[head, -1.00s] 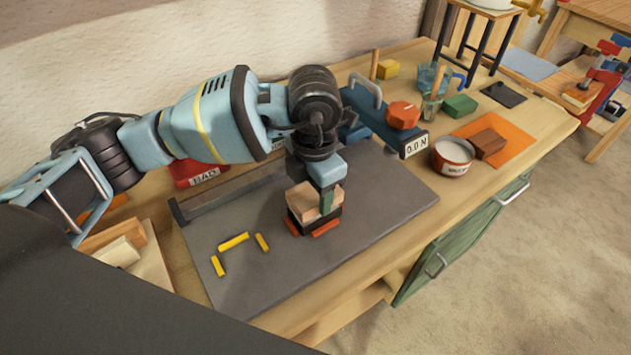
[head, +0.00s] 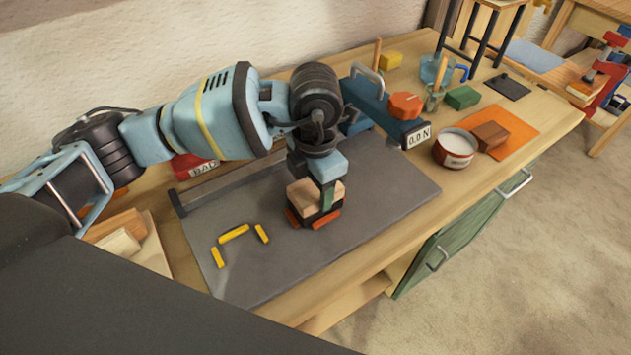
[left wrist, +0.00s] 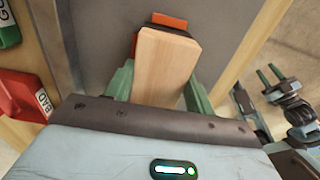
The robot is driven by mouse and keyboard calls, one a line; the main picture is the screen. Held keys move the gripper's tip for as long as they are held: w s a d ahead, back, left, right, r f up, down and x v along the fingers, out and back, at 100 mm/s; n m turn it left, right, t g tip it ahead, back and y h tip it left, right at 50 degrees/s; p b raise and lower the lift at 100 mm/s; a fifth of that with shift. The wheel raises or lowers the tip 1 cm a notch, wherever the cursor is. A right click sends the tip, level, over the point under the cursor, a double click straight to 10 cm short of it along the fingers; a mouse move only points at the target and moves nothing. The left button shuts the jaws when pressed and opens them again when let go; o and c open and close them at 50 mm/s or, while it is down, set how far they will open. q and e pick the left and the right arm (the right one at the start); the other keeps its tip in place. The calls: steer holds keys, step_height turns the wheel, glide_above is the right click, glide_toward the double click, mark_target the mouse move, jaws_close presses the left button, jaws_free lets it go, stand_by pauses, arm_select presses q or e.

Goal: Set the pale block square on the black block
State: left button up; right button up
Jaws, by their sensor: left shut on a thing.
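The pale block (head: 304,196) lies on top of the black block (head: 318,219) on the grey mat, its sides running roughly along the black block's. My left gripper (head: 328,196) is shut on the pale block from above; in the left wrist view its green fingers flank the pale block (left wrist: 165,62). Past the pale block's far end a dark band of the black block (left wrist: 176,30) shows. Whether the two faces touch fully is hidden. Orange strips (head: 326,219) lie against the black block's foot. My right gripper (left wrist: 268,76) shows small at the right of the wrist view, fingers apart and empty.
Yellow strips (head: 234,234) lie on the grey mat (head: 370,210), left of the blocks. A blue gauge (head: 418,136) reading 0.0 N stands behind. A round tin (head: 455,148) and an orange sheet (head: 520,138) are to the right. The mat's front is clear.

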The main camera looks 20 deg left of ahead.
arm_select(q)
steer(key=shift+f, duration=0.15)
steer(key=o, duration=1.1)
step_height(320, 180, up, 8)
steer(key=shift+f, duration=0.1)
steer(key=shift+s, duration=0.1)
